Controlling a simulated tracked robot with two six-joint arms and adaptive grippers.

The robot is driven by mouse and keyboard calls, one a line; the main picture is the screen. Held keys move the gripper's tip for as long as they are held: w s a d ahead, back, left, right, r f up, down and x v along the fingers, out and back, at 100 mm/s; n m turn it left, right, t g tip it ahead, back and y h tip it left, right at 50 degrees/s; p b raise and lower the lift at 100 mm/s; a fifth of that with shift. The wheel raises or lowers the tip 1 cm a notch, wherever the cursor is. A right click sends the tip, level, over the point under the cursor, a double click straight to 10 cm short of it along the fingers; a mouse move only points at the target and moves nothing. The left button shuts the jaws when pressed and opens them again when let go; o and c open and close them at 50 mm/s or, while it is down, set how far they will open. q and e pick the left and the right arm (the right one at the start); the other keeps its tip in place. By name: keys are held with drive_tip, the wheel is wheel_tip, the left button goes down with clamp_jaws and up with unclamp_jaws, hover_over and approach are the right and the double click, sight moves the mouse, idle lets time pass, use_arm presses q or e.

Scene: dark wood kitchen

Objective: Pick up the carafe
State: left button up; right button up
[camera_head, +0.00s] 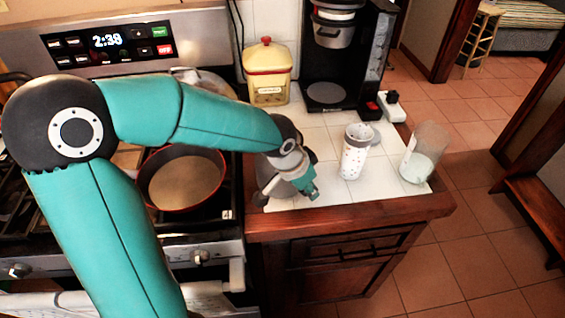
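A grey, rounded vessel (275,188), apparently the carafe, stands at the left front of the white tiled counter. My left wrist and gripper hide much of it. My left gripper (310,191) points down and to the right at the vessel's right side, overlapping it in the picture. I cannot tell whether they touch, or whether the fingers are open or shut. My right gripper is not in view.
A white patterned cup (354,158) and a clear glass (419,160) stand to the right. A coffee maker (345,60) and a yellow canister (267,75) stand behind. A red-rimmed pan (182,183) sits on the stove at left. The counter's wooden front edge (350,213) is close.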

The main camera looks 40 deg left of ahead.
use_arm(q)
drive_tip(key=shift+c, duration=0.3)
clamp_jaws()
drive_tip(key=shift+r, duration=0.15)
drive_tip(key=shift+r, duration=0.15)
